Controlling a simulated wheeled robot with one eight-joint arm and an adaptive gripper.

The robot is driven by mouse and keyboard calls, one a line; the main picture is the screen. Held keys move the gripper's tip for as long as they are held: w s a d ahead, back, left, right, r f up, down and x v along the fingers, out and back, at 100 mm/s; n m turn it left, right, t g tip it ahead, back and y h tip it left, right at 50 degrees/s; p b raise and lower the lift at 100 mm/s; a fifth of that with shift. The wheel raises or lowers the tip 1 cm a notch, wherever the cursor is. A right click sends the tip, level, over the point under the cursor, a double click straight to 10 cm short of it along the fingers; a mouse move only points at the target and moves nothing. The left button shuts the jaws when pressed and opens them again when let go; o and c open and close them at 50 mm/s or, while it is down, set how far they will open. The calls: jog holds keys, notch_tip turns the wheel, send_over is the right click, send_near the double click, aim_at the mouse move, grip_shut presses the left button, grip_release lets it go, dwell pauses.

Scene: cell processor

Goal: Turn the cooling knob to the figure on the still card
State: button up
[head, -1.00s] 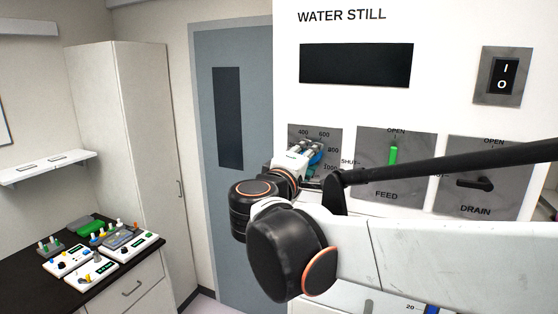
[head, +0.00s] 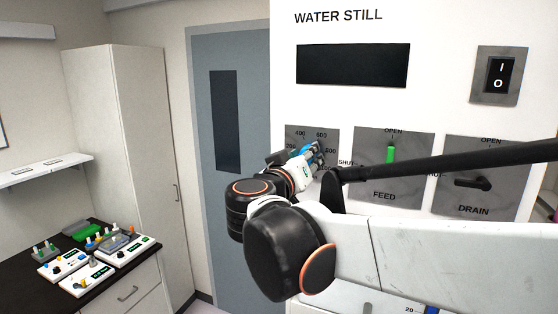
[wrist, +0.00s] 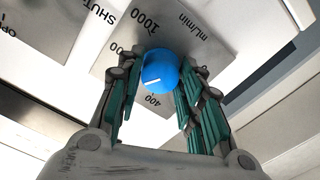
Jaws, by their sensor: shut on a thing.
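The blue cooling knob (wrist: 160,68) sits on a grey dial plate (wrist: 190,28) marked mL/min, with figures including 400 and 1000 around it. My gripper (wrist: 165,78) has its green-padded fingers on either side of the knob and is shut on it. A short white mark shows on the knob's face, toward the lower left in the wrist view; a finger hides part of the scale there. In the head view, my gripper (head: 312,153) covers most of the knob and the lower part of the dial plate (head: 292,132). I cannot make out a still card.
Right of the dial are the feed plate with a green lever (head: 390,155) and the drain plate with a black lever (head: 474,182). A power switch (head: 501,74) and a dark display (head: 352,64) are above. A counter (head: 22,266) with small devices stands left.

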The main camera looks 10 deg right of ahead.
jog(key=shift+f+m+b, duration=0.1)
jog(key=shift+m+b, duration=0.2)
jog(key=shift+m, duration=3.9)
jog(key=o, duration=1.1)
jog(key=shift+c, duration=0.2)
jog(key=v, duration=1.2)
